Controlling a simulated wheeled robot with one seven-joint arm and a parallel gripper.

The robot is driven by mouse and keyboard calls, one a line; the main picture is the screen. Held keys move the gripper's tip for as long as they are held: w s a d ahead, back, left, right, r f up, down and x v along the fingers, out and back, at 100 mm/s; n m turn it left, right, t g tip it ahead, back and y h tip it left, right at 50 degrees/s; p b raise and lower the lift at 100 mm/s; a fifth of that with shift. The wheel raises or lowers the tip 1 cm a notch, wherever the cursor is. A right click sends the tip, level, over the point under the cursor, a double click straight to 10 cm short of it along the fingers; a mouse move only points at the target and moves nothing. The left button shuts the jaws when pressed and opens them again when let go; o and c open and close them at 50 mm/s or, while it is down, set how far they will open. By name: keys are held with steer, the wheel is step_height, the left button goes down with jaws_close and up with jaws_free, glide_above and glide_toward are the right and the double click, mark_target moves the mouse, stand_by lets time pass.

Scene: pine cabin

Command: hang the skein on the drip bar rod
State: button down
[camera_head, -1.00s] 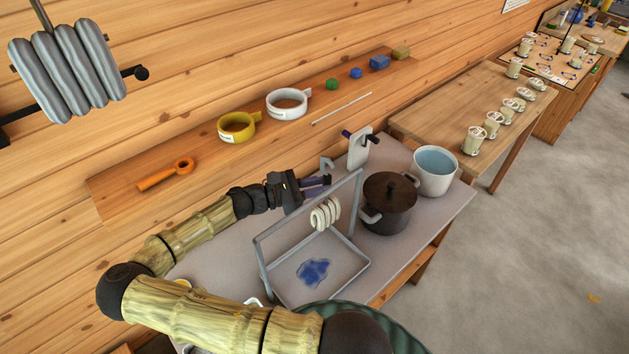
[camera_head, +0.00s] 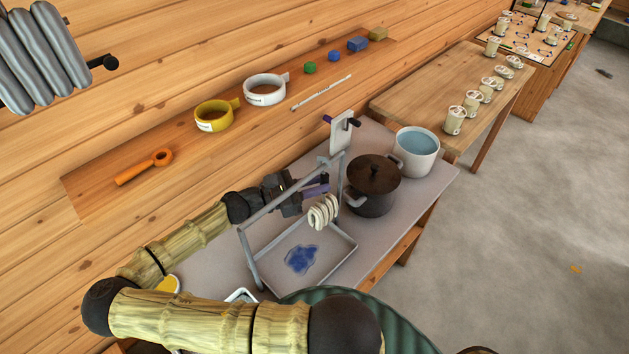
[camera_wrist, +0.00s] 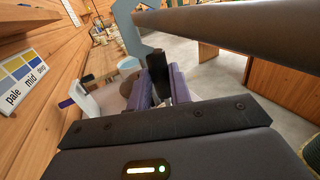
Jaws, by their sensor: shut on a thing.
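The cream coiled skein (camera_head: 323,212) hangs just below my gripper (camera_head: 317,186), over the tray of the drip frame. My purple fingers, also in the wrist view (camera_wrist: 160,86), are shut on a dark piece that looks like the handle of a grey hook (camera_wrist: 137,35). The link between hook and skein is hidden. The drip bar rod (camera_head: 275,207) slants above the tray and crosses in front of my gripper; it is close at upper right in the wrist view (camera_wrist: 230,20). The skein shows below the rod's line; I cannot tell whether they touch.
A dark lidded pot (camera_head: 372,185) and a white pot of blue liquid (camera_head: 416,150) stand right of the frame. A white stand (camera_head: 342,133) with pegs is behind it. The tray (camera_head: 335,268) holds a blue puddle. A grey skein (camera_head: 40,58) hangs at upper left.

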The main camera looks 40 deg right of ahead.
steer(key=shift+f, duration=0.35)
steer(key=c, duration=1.2)
jaws_free()
steer(key=b+v, duration=0.4)
steer(key=v, duration=1.3)
steer(key=shift+a, duration=0.25)
